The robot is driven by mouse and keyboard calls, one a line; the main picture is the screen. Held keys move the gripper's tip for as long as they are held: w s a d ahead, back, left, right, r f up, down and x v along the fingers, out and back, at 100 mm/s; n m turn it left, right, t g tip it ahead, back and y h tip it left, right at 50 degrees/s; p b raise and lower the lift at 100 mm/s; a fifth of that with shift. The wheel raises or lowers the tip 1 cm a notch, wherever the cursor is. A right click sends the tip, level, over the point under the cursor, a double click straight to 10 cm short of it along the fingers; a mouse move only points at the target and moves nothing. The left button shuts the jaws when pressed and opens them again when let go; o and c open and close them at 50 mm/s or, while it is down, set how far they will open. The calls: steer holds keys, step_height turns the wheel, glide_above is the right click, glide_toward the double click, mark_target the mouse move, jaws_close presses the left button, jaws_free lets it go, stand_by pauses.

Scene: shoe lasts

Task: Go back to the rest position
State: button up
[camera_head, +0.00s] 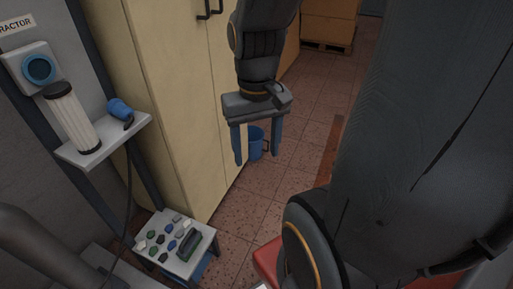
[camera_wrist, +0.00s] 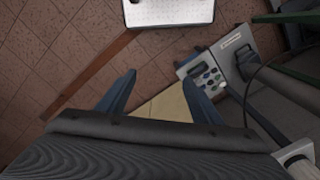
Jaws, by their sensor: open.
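My gripper (camera_head: 256,160) hangs in the upper middle of the head view, pointing down with its two blue-grey fingers apart and nothing between them. It is in the air in front of the cream cabinet (camera_head: 168,95). In the wrist view my gripper (camera_wrist: 159,77) also shows open, with the two fingers spread over the tiled floor (camera_wrist: 70,60) and nothing held. My own dark arm links fill the right of the head view and hide much of the floor there.
A small table (camera_head: 150,252) with several coloured pieces is at the lower left. A shelf (camera_head: 125,137) holds a white ribbed cylinder (camera_head: 73,118) and a blue tool (camera_head: 120,108). Boxes (camera_head: 330,28) stand on a pallet behind.

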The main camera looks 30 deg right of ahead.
steer(key=a+r+n+p, duration=0.2)
steer(key=a+r+p, duration=0.2)
steer(key=a+p, duration=0.2)
steer(key=shift+s+a+r+p, duration=0.15)
steer(key=shift+a+r+p, duration=0.05)
steer(key=shift+p, duration=0.6)
